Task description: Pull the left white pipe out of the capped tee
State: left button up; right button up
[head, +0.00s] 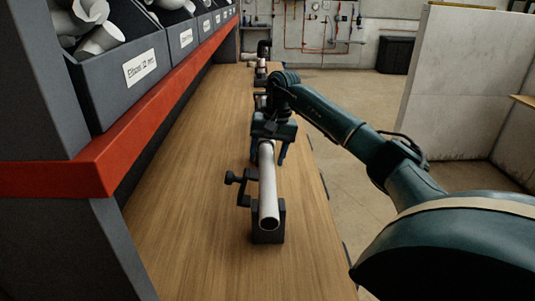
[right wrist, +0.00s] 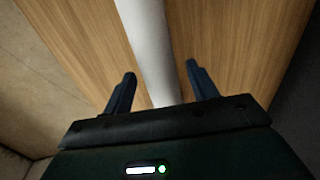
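A white pipe (head: 268,185) lies along the wooden bench, its open near end resting in a dark holder (head: 269,235). Its far end goes out of sight under my right gripper (head: 268,158). In the right wrist view the pipe (right wrist: 152,45) runs between the two fingers of the right gripper (right wrist: 160,87), with a gap on each side. The gripper is open over the pipe. Pale and dark fittings (head: 261,70) stand farther along the bench, partly hidden by my right arm. I cannot tell the capped tee apart there. My left gripper is out of view.
A dark clamp handle (head: 238,180) sticks out left of the pipe. A red-edged shelf (head: 150,110) with grey bins (head: 125,75) of white fittings stands along the left. The bench (head: 200,190) is bare between shelf and pipe. A pale partition (head: 455,85) stands at the right.

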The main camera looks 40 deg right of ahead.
grip_shut()
dwell(0.4)
